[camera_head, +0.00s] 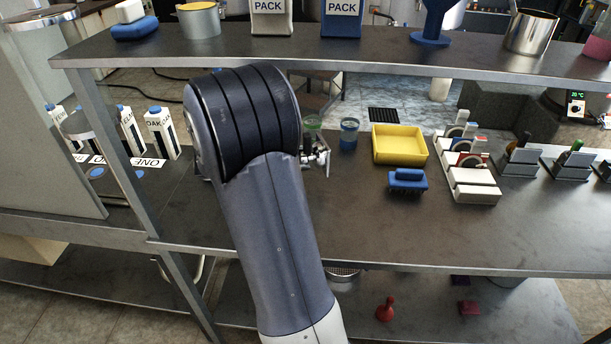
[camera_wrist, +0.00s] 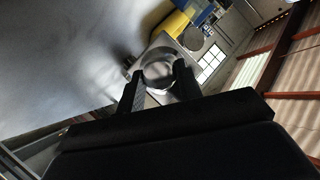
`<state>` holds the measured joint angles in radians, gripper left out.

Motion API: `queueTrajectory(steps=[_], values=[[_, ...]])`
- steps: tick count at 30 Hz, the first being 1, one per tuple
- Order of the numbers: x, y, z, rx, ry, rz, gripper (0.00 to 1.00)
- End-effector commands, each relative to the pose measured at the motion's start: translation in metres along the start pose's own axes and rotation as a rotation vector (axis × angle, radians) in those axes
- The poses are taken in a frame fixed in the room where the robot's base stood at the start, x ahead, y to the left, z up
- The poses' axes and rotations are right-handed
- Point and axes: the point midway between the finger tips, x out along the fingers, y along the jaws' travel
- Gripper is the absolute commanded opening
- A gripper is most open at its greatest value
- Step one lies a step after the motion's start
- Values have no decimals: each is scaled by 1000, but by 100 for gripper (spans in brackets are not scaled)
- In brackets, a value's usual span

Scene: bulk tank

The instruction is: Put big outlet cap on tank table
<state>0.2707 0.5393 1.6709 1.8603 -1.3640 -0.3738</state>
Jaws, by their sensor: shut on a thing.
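My gripper (camera_wrist: 159,82) shows in the wrist view, with its two dark fingers on either side of a round, shiny metal piece. This looks like the big outlet cap (camera_wrist: 158,70), held between the fingertips. A dark grey metal table (camera_head: 380,232) spans the middle of the head view, behind and to both sides of my arm. I cannot tell from the label-free surface whether it is the tank table.
White cartons (camera_head: 160,133) stand at left. An upper shelf (camera_head: 390,55) crosses above. Bare surface lies along the table's front.

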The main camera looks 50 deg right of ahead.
Motion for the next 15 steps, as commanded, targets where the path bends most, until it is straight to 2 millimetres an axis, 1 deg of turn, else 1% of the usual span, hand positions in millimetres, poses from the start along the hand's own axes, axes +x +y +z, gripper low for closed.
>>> queueTrajectory(steps=[1, 8, 12, 15], values=[[3, 4, 6, -1, 2, -1, 0], [9, 14, 21, -2, 1, -1, 0], [16, 25, 37, -1, 1, -1, 0], [18, 28, 42, 0, 1, -2, 0]])
